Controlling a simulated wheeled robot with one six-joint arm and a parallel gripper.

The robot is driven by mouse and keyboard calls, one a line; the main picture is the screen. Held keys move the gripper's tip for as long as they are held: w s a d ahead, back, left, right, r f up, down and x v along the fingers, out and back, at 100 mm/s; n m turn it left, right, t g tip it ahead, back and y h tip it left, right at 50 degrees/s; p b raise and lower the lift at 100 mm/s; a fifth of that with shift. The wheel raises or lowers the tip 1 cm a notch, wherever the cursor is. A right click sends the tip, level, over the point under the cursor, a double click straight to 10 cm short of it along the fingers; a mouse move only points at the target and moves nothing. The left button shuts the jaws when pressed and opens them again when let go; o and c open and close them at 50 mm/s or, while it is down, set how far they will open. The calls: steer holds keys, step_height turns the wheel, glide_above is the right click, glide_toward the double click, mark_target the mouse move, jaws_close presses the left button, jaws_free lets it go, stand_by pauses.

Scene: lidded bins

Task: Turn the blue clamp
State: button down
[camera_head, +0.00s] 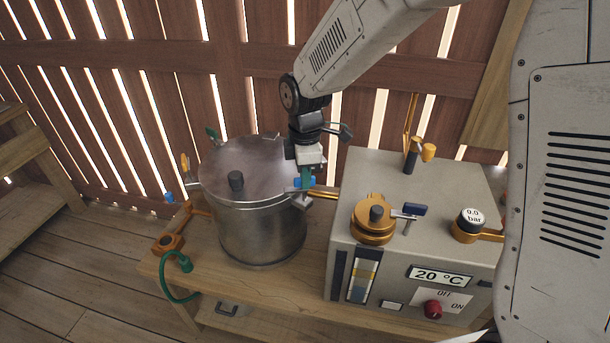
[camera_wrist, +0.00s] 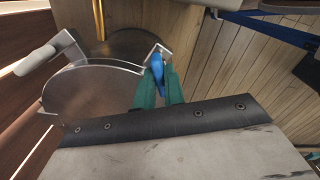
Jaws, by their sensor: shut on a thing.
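The steel pot (camera_head: 250,222) with its round lid (camera_head: 262,165) stands on the wooden bench. The blue clamp (camera_head: 312,181) is at the right side of the pot's rim, mostly hidden by my gripper (camera_head: 305,184). In the wrist view, the blue clamp (camera_wrist: 157,70) lies between the two green fingers of my gripper (camera_wrist: 158,88), beside a metal bracket at the lid's edge. My gripper is shut on it and comes down from above. How far the clamp is turned is hard to tell.
A grey machine (camera_head: 445,185) with brass fittings, a 20 °C display and a red knob (camera_head: 433,309) stands close to the right. A yellow clamp (camera_head: 185,162) and a green clamp (camera_head: 212,133) are on the pot's far left side. A green hose (camera_head: 168,283) hangs at the bench's left.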

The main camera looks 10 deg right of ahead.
steer(key=n, duration=0.5)
steer(key=shift+w, duration=0.1)
steer(key=n, duration=0.5)
steer(key=shift+r+n, duration=0.1)
steer(key=shift+n, duration=0.3)
steer(key=c, duration=1.5)
jaws_free()
step_height(320, 180, up, 8)
steer(key=shift+f, duration=0.15)
